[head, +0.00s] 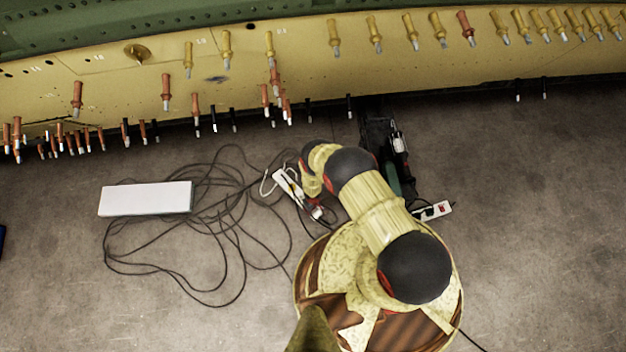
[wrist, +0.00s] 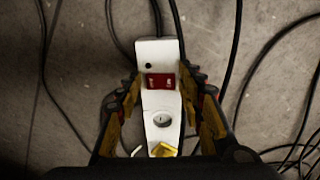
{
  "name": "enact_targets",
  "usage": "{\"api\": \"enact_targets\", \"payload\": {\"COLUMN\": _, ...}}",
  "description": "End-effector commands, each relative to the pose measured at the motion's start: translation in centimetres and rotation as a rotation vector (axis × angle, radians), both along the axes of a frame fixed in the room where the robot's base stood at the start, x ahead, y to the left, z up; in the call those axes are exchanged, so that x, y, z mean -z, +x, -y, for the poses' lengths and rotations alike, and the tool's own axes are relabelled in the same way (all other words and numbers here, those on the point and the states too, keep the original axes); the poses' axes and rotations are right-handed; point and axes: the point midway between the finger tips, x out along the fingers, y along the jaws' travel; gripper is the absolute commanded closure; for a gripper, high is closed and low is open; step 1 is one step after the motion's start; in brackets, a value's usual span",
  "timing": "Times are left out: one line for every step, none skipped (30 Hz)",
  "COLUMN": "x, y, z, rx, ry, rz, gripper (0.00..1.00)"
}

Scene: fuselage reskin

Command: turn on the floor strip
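A white floor strip (head: 287,184) lies on the concrete beside my arm in the head view. In the wrist view a white strip (wrist: 155,48) runs up the picture, with a red rocker switch (wrist: 160,81), a round socket (wrist: 162,119) and a yellow piece (wrist: 163,150) at its near end. My gripper (wrist: 161,88) is open, its fingers on either side of the strip near the switch. I cannot tell whether they touch it or how high they are. I cannot tell whether the switch is on. My arm hides part of this area in the head view.
A second white strip with a red switch (head: 437,211) lies right of my arm. A white box (head: 146,198) stands at left among loose black cables (head: 222,262). The yellow fuselage panel (head: 300,70) with several fasteners spans the back. Floor at far right is clear.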

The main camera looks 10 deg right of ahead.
Motion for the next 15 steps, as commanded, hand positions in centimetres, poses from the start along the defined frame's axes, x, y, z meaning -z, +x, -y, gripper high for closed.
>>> {"api": "enact_targets", "payload": {"x": 0.02, "y": -0.06, "z": 0.02, "rx": 0.000, "ry": -0.001, "rz": -0.001, "gripper": 0.57}}
{"api": "enact_targets", "payload": {"x": 0.03, "y": -0.07, "z": 0.01, "rx": 0.000, "ry": -0.001, "rz": -0.001, "gripper": 0.55}}
{"api": "enact_targets", "payload": {"x": 0.03, "y": -0.07, "z": 0.01, "rx": 0.000, "ry": 0.000, "rz": -0.001, "gripper": 0.53}}
{"api": "enact_targets", "payload": {"x": 0.04, "y": -0.09, "z": 0.01, "rx": 0.000, "ry": 0.000, "rz": -0.001, "gripper": 0.52}}
{"api": "enact_targets", "payload": {"x": 0.04, "y": -0.10, "z": 0.02, "rx": 0.000, "ry": 0.000, "rz": -0.001, "gripper": 0.52}}
{"api": "enact_targets", "payload": {"x": 0.04, "y": -0.10, "z": 0.02, "rx": 0.000, "ry": 0.000, "rz": -0.001, "gripper": 0.52}}
{"api": "enact_targets", "payload": {"x": 0.04, "y": -0.11, "z": 0.01, "rx": 0.000, "ry": 0.000, "rz": -0.001, "gripper": 0.52}}
{"api": "enact_targets", "payload": {"x": 0.04, "y": -0.11, "z": 0.01, "rx": 0.000, "ry": 0.000, "rz": -0.001, "gripper": 0.52}}
{"api": "enact_targets", "payload": {"x": 0.05, "y": -0.12, "z": 0.02, "rx": 0.000, "ry": 0.000, "rz": -0.001, "gripper": 0.52}}
{"api": "enact_targets", "payload": {"x": 0.05, "y": -0.12, "z": 0.01, "rx": 0.000, "ry": 0.000, "rz": -0.001, "gripper": 0.52}}
{"api": "enact_targets", "payload": {"x": 0.05, "y": -0.12, "z": 0.01, "rx": 0.000, "ry": 0.000, "rz": -0.001, "gripper": 0.52}}
{"api": "enact_targets", "payload": {"x": 0.04, "y": -0.12, "z": 0.01, "rx": 0.000, "ry": 0.000, "rz": -0.001, "gripper": 0.52}}
{"api": "enact_targets", "payload": {"x": 0.02, "y": -0.12, "z": 0.02, "rx": 0.000, "ry": 0.000, "rz": -0.001, "gripper": 0.52}}
{"api": "enact_targets", "payload": {"x": -0.03, "y": -0.10, "z": 0.01, "rx": 0.000, "ry": 0.000, "rz": -0.001, "gripper": 0.52}}
{"api": "enact_targets", "payload": {"x": -0.13, "y": -0.07, "z": 0.00, "rx": 0.000, "ry": 0.000, "rz": -0.001, "gripper": 0.52}}
